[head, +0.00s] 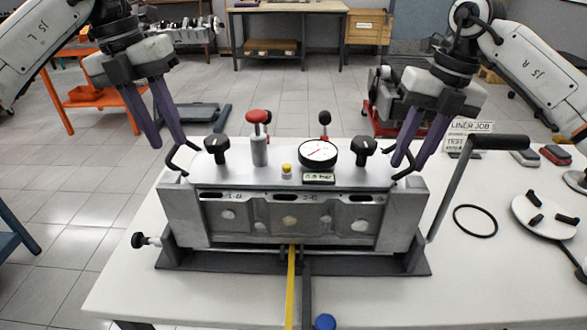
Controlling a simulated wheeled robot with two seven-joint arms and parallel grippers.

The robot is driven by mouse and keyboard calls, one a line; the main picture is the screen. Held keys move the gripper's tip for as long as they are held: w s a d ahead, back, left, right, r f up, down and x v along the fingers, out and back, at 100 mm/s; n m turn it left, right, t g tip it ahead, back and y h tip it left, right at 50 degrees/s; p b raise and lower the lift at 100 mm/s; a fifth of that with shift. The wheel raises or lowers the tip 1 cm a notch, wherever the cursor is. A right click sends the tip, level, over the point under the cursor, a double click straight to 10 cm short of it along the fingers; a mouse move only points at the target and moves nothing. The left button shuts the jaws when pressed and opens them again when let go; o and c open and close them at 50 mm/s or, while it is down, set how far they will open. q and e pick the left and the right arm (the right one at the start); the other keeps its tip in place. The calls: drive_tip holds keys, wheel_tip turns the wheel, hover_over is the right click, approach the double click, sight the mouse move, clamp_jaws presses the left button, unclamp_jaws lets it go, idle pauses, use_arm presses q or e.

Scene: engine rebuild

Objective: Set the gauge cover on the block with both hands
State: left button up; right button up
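A bent black handle stands at each end of the cover. My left gripper (170,144) is at the left handle (192,150), its purple fingers apart. My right gripper (408,164) is at the right handle (411,171), its fingers also apart. The fingertips partly overlap the handles, so contact is unclear.
The block stands in a dark cradle on a white table (130,285). A crank lever (453,185) rises at its right. A black ring (475,221) and a round white plate (545,216) lie further right. A yellow strip (291,285) runs in front. The table's left front is clear.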

drive_tip(key=shift+a, duration=0.1)
drive_tip(key=shift+r, duration=0.15)
use_arm(q)
drive_tip(key=r, duration=0.4)
drive_tip(key=shift+a+r, duration=0.3)
drive_tip(key=shift+a, duration=0.1)
use_arm(e)
wheel_tip(320, 180, up, 12)
drive_tip(key=d, duration=0.2)
drive_tip(key=shift+d+f, duration=0.2)
drive_tip(key=shift+f, duration=0.05)
